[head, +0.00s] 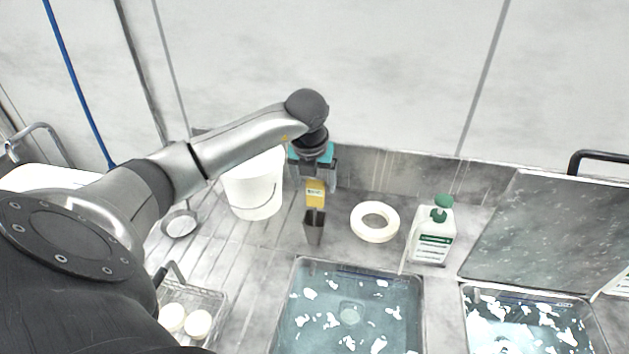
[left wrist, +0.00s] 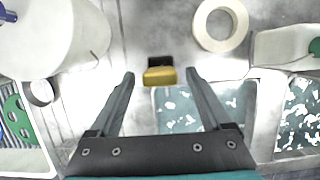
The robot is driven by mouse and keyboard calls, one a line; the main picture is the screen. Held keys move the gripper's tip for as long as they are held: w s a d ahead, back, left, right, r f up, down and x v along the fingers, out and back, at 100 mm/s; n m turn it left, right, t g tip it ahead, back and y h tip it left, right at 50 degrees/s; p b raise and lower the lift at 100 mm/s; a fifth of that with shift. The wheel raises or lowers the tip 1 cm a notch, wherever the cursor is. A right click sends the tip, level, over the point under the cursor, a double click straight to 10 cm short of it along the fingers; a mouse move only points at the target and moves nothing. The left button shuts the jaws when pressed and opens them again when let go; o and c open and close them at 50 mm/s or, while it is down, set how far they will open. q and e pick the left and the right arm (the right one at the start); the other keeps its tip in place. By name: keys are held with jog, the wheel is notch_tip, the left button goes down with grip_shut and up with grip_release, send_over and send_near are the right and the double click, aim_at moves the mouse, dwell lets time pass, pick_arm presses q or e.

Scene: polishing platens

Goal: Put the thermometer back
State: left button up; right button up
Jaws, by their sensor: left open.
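The thermometer has a yellow body (head: 315,193). It is upright at the dark, narrow holder (head: 313,232), its lower end at the holder's mouth; how deep it sits I cannot tell. My left gripper (head: 313,172) is above the thermometer, pointing down, with its jaws apart. In the left wrist view the yellow thermometer (left wrist: 160,76) shows in the gap between the fingertips (left wrist: 159,74), apart from both fingers. The dark holder (left wrist: 160,61) shows just behind it. My right gripper is not in view.
A white bucket (head: 254,190) stands close left of the holder. A white ring (head: 375,222) and a green-capped bottle (head: 433,235) are to the right. Water-filled basins (head: 350,335) lie in front, with a wire basket (head: 215,305) at left.

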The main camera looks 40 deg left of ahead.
pick_arm(q)
jog(key=v, duration=1.2)
jog(key=shift+r, duration=0.15)
